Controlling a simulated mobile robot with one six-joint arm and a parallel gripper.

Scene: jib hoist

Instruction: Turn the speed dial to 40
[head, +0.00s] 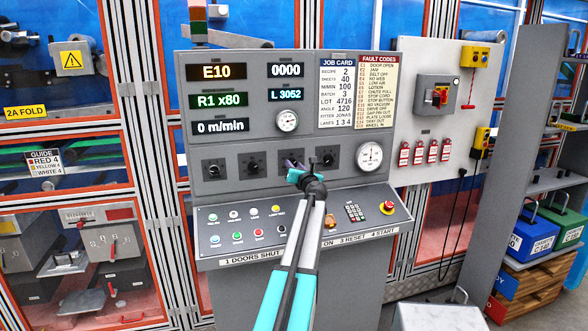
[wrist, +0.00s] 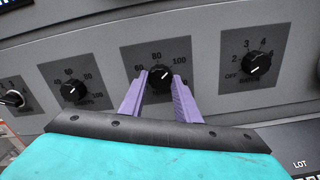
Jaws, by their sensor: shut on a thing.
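In the wrist view, my gripper (wrist: 160,82) has its two purple fingers on either side of a black dial knob (wrist: 160,77), shut on it. The plate around this dial shows 60, 80 and 100; its lower marks and name are hidden by my fingers. The knob's white pointer line slants to the upper right. In the head view, my gripper (head: 296,166) is at the row of dials and hides most of this one. I cannot read which dial is named speed.
A similar numbered dial (wrist: 72,91) is to the left and a dial with OFF, 2, 3, 4 (wrist: 257,66) to the right. The display (head: 220,126) reads 0 m/min. Below are several buttons, a keypad (head: 355,212) and a red stop button (head: 387,207).

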